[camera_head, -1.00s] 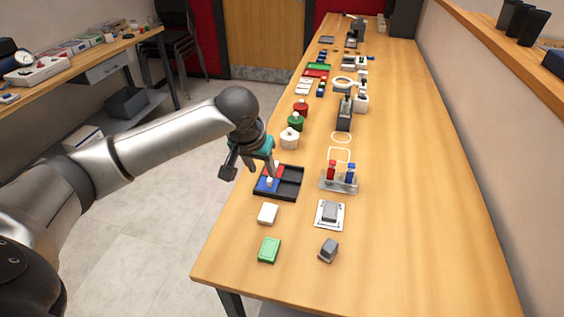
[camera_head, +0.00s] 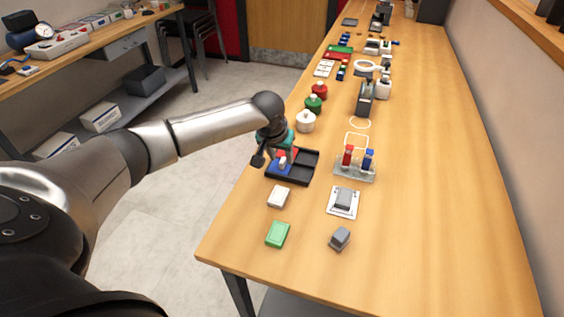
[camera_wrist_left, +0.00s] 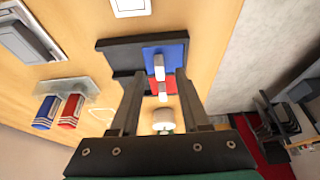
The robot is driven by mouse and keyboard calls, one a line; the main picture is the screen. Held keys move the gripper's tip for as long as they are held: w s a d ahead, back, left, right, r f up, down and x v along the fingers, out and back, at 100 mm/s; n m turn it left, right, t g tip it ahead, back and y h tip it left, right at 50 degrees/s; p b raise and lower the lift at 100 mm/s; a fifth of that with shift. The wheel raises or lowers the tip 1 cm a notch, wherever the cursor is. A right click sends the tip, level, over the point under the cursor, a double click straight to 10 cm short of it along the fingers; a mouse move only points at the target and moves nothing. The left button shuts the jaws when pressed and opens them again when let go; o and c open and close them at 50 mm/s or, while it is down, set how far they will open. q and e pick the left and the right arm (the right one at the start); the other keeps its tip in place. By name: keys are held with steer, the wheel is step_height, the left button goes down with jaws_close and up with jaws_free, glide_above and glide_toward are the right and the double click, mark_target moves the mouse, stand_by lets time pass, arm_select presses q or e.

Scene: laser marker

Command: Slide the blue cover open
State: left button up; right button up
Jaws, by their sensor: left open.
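A black tray (camera_head: 302,168) lies near the left edge of the long table. The blue cover (camera_head: 276,170) sits in its left, near part and has a white knob; a red cover (camera_wrist_left: 179,85) is beside it. In the wrist view the blue cover (camera_wrist_left: 169,54) and its knob show clearly. My left gripper (camera_head: 274,159) is over the left side of the tray. Its fingers (camera_wrist_left: 161,75) are apart, with the blue cover's knob appearing between them. Whether they touch the knob cannot be told. My right gripper is out of view.
A white block (camera_head: 278,196) and a green block (camera_head: 277,234) lie nearer than the tray. A clear stand (camera_head: 355,171) with red and blue pieces is right of it. A white lidded pot (camera_head: 306,121) stands behind.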

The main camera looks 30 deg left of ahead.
arm_select(q)
steer(key=shift+x, duration=1.15)
jaws_close()
stand_by(0.7)
